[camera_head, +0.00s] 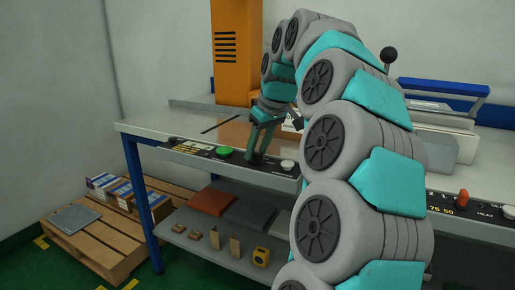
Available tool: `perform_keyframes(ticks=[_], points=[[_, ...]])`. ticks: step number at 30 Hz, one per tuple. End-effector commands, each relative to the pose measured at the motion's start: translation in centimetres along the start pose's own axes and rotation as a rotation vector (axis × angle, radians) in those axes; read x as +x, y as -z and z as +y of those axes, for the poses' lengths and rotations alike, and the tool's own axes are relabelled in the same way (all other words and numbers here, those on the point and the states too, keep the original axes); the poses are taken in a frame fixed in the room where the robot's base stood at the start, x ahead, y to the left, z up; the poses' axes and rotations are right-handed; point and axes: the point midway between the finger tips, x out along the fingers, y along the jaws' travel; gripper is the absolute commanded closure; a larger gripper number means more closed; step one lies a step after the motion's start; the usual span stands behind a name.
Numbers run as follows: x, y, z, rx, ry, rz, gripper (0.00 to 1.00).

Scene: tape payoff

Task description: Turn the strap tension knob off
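My gripper (257,153) points down at the front control panel (190,150) of the steel-topped bench. Its fingertips are at the panel between a green button (224,152) and a round white knob (288,164). The fingers hide that part of the panel, so I cannot tell whether they hold a knob or whether they are open or shut. An orange-red knob (463,198) with numbers beside it stands on the right part of the panel.
My arm covers the middle of the view. An orange column (236,50) rises behind the bench top (160,124). A lower shelf (185,236) holds a red-brown slab (210,201) and a yellow block (261,257). A wooden pallet (105,252) with boxes stands at left.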

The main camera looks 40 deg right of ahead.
Motion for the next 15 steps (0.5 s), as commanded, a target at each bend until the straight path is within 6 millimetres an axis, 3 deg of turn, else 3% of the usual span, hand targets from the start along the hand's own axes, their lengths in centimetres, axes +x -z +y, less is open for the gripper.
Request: perform_keyframes(ticks=[8,15], points=[[-0.1,0.0,0.0,0.001,0.000,0.000,0.56],[-2.3,0.1,0.1,0.001,-0.002,0.002,0.56]])
